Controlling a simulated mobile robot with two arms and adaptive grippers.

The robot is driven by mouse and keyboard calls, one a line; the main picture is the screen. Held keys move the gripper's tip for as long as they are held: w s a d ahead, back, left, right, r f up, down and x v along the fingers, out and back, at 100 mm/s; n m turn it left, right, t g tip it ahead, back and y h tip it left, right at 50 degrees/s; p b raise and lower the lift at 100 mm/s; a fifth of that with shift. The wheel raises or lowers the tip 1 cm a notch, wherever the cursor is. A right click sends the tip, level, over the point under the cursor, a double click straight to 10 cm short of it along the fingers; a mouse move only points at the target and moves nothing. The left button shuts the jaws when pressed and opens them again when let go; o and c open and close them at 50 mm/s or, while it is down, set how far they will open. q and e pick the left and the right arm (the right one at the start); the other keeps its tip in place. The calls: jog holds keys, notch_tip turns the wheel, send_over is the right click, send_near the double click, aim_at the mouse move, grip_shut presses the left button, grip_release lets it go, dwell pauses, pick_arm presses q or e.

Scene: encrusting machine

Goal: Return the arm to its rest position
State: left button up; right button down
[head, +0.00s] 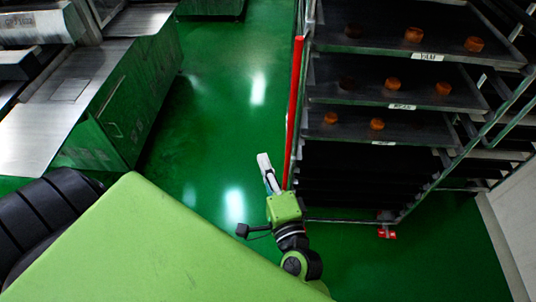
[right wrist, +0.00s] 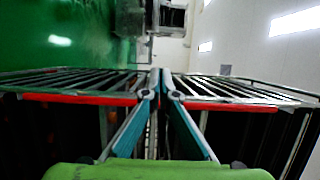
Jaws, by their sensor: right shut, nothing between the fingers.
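My right gripper (head: 264,160) is in the middle of the head view, above the green floor and just left of the rack's red upright bar. Its fingers are together with nothing between them. In the right wrist view the closed fingers (right wrist: 161,78) point away from the camera, with a rack frame with red bars behind them. I cannot tell whether they touch the rack. The right arm runs down from the gripper beside my green body. My left gripper is not in view.
A tray rack (head: 293,110) stands at the right with several dark trays, some holding brown round pieces and white labels. A metal machine (head: 110,110) stands at the left. Green floor (head: 225,90) lies free between them. A white wall (head: 510,225) is at the far right.

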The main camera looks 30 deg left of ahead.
jog(key=s+d+f+n+g+h+b, duration=0.1)
jog(key=s+d+f+n+h, duration=0.15)
jog(key=d+f, duration=0.75)
jog(key=s+d+f+n+g+h, duration=0.1)
jog(key=s+d+f+g+h, duration=0.2)
jog(key=f, duration=1.3)
jog(key=s+d+f+n+h+b, duration=0.1)
jog(key=d+f+n+h, duration=0.1)
jog(key=d+f, duration=0.8)
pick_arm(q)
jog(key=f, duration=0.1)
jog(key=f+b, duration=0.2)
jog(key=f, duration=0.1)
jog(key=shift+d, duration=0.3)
pick_arm(e)
jog(key=s+d+f+n+g+h, duration=0.2)
jog(key=s+d+f+g+h, duration=0.1)
jog(key=s+d+f, duration=0.8)
jog(key=s+d+f+n+g+h, duration=0.3)
jog(key=s+d+f, duration=0.8)
jog(key=s+d, duration=0.3)
jog(key=shift+s+f+g, duration=0.2)
jog(key=shift+s+g, duration=0.2)
jog(key=shift+s, duration=0.65)
